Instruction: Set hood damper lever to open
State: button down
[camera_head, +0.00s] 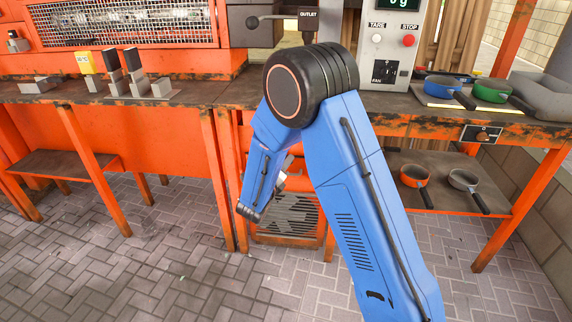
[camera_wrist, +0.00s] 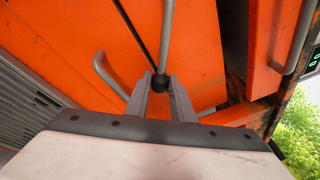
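In the wrist view a grey rod with a black ball knob (camera_wrist: 160,80) stands out in front of an orange panel. It looks like a lever, but I see no label there that names it as the damper lever. My gripper (camera_wrist: 161,84) has its two grey fingers apart, with the knob at or between their tips. I cannot tell whether the fingers touch or clamp it. In the head view my blue arm hides most of my gripper, and the same knob cannot be made out.
A grey bar handle (camera_wrist: 108,72) is left of the fingers, another (camera_wrist: 297,38) at upper right. In the head view, a workbench with a blue pan (camera_head: 444,86) and a green pan (camera_head: 492,92) is at right. A tiled floor (camera_head: 165,255) lies open at front left.

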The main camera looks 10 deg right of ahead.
jog(key=shift+r, duration=0.1)
jog(key=shift+s+d+r+n+t, duration=0.1)
jog(key=shift+d+r+n+t, duration=0.2)
jog(key=shift+r+n, duration=0.7)
jog(key=shift+s+d+r+n+t, duration=0.1)
jog(key=shift+d+r+n+t, duration=0.2)
jog(key=shift+r+n, duration=0.7)
jog(key=shift+s+d+r+n+t, duration=0.1)
jog(key=shift+d+r+n+t, duration=0.15)
jog(key=shift+r+n, duration=0.75)
jog(key=shift+w+a+f, duration=0.1)
jog(key=shift+f, duration=0.1)
jog(key=c, duration=1.5)
grip_release()
jog(key=shift+c, duration=0.2)
jog(key=v, duration=1.7)
jog(key=shift+f, duration=0.2)
jog(key=shift+a, duration=0.15)
